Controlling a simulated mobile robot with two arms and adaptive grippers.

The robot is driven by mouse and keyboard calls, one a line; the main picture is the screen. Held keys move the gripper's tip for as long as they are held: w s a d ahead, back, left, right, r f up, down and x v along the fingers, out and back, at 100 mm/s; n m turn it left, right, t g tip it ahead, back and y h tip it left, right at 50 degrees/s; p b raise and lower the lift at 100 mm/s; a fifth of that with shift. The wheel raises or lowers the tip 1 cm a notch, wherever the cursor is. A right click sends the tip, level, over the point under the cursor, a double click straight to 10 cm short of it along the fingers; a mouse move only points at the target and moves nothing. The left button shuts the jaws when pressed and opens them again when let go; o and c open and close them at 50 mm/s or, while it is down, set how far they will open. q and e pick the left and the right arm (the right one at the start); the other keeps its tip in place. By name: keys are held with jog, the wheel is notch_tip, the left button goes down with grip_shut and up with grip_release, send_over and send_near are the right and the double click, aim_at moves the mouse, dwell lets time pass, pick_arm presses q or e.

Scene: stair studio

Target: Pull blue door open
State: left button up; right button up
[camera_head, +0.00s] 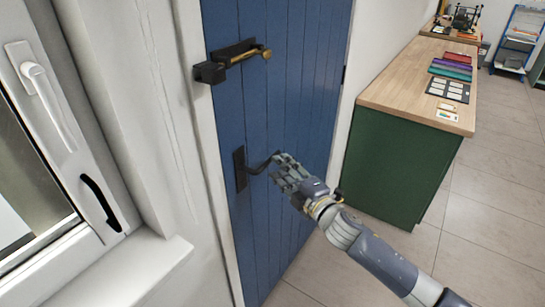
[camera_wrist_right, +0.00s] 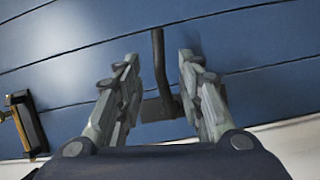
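The blue plank door (camera_head: 275,110) stands upright in its white frame and looks closed. It also fills most of the right wrist view (camera_wrist_right: 240,40). Its black lever handle (camera_head: 257,166) sits on a dark plate at the door's left edge. My right gripper (camera_head: 281,165) is at the free end of the lever. In the right wrist view my right gripper (camera_wrist_right: 159,62) is open, with a finger on each side of the lever (camera_wrist_right: 158,50) and gaps showing between. A black and brass bolt (camera_head: 235,60) is above the handle. My left gripper is not in view.
A white window (camera_head: 40,130) with its own handle and a sill (camera_head: 130,270) is left of the door. A green cabinet (camera_head: 395,165) with a wooden top stands close on the right. Tiled floor (camera_head: 335,275) is free in front of the door.

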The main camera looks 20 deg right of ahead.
jog(key=shift+p+x, duration=0.35)
jog(key=shift+x, duration=2.45)
